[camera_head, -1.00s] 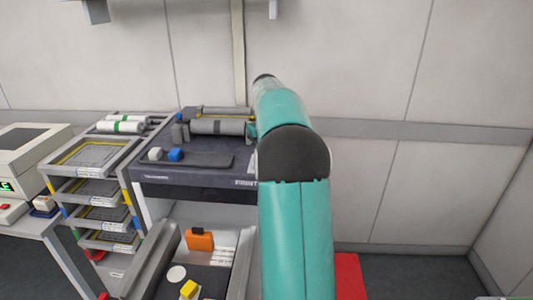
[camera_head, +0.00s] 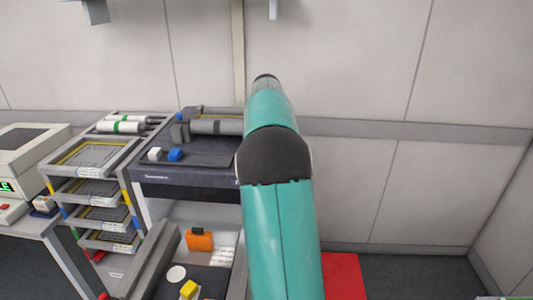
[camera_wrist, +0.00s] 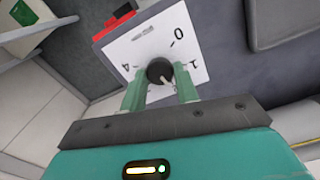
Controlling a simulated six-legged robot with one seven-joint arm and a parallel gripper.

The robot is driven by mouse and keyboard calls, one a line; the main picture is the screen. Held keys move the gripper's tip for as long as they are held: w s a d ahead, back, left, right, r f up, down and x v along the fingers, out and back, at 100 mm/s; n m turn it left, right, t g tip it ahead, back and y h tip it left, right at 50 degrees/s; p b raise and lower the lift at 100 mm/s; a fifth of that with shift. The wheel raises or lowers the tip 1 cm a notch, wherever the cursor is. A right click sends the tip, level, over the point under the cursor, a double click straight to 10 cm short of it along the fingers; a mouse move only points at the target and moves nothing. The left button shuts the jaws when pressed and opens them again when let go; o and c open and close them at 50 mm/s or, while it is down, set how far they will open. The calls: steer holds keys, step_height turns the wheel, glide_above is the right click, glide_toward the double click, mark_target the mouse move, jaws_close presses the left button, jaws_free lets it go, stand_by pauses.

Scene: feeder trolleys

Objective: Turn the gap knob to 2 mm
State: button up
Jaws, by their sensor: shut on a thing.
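The gap knob (camera_wrist: 157,67) is black and round with a light pointer mark, in the wrist view. It sits on a white dial plate (camera_wrist: 150,40) with a "0" and a "4" readable, turned in the picture; another mark to the right is unclear. The pointer lies towards the lower right, on the side of my gripper. My gripper (camera_wrist: 160,76) has its two green fingers on either side of the knob and is shut on it. The fingers hide the near part of the dial, so the value pointed at cannot be read. In the head view my arm hides the knob and gripper.
In the head view the dark printer (camera_head: 200,178) has a grey roller (camera_head: 216,127) and blue and white blocks on top. A tray rack (camera_head: 98,184) stands to its left. A lower tray below holds an orange item (camera_head: 200,240). A wall is close behind.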

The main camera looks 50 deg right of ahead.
steer(key=shift+m, duration=0.5)
steer(key=o, duration=1)
steer(key=shift+c, duration=0.2)
step_height(320, 180, up, 14)
stand_by(0.4)
